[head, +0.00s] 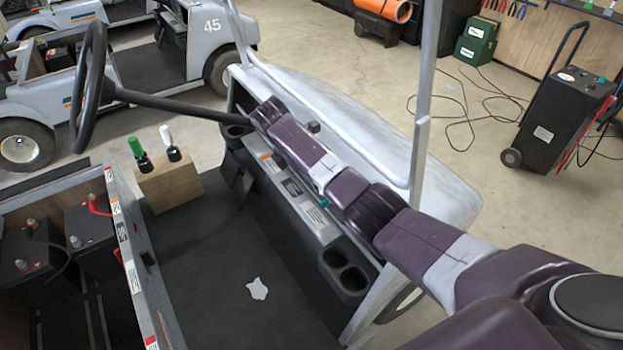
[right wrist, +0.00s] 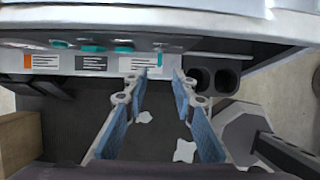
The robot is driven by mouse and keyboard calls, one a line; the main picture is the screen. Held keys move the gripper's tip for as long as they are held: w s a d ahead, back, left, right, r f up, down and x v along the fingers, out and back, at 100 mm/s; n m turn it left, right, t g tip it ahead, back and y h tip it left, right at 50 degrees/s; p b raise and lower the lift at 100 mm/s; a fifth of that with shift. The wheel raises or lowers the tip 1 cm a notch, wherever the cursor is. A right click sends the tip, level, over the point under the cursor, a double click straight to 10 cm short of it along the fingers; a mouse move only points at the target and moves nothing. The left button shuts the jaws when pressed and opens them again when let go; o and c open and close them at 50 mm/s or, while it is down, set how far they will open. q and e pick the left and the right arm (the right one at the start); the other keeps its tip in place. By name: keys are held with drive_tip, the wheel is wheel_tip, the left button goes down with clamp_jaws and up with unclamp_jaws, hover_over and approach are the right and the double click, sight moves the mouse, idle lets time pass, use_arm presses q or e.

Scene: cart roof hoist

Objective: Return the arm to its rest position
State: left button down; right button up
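My right arm (head: 345,188) reaches from the lower right across the cart's dashboard in the head view, toward the steering column. Its fingers are hard to make out there. In the right wrist view my right gripper (right wrist: 158,75) has its two blue-padded fingers spread apart with nothing between them. The fingertips appear close to the labelled dash panel (right wrist: 95,63), with the dark cart floor behind them; I cannot tell whether they touch the panel. My left gripper is not in view.
The steering wheel (head: 88,88) is at left. A wooden block (head: 168,188) holding green and white-topped items stands on the cart floor (head: 215,270). Cup holders (head: 345,270) are at the dash's right end. A roof post (head: 424,90) rises beside my arm. Batteries (head: 90,232) sit at left.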

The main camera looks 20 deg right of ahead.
drive_tip(key=shift+s+f, duration=0.1)
drive_tip(key=s+a+f+m+t+y, duration=0.1)
drive_tip(key=s+a+f+m+y, duration=0.1)
drive_tip(key=s+a+f+m, duration=0.35)
drive_tip(key=s+a+f+m+y, duration=0.1)
drive_tip(key=s+a+f+m, duration=0.15)
drive_tip(key=s+f, duration=0.65)
drive_tip(key=s+r+m+t+y, duration=0.1)
drive_tip(key=s+r+m, duration=0.35)
drive_tip(key=s, duration=0.65)
drive_tip(key=s+r+m+t+y, duration=0.1)
drive_tip(key=s+r+m, duration=0.35)
drive_tip(key=s, duration=0.65)
wheel_tip(320, 180, down, 28)
drive_tip(key=s+g, duration=0.1)
drive_tip(key=s, duration=0.2)
drive_tip(key=s+d+f+g, duration=0.1)
drive_tip(key=s+d+f, duration=0.2)
drive_tip(key=s+f, duration=1.1)
drive_tip(key=s, duration=0.2)
drive_tip(key=shift+s+f, duration=0.3)
drive_tip(key=shift+f, duration=0.1)
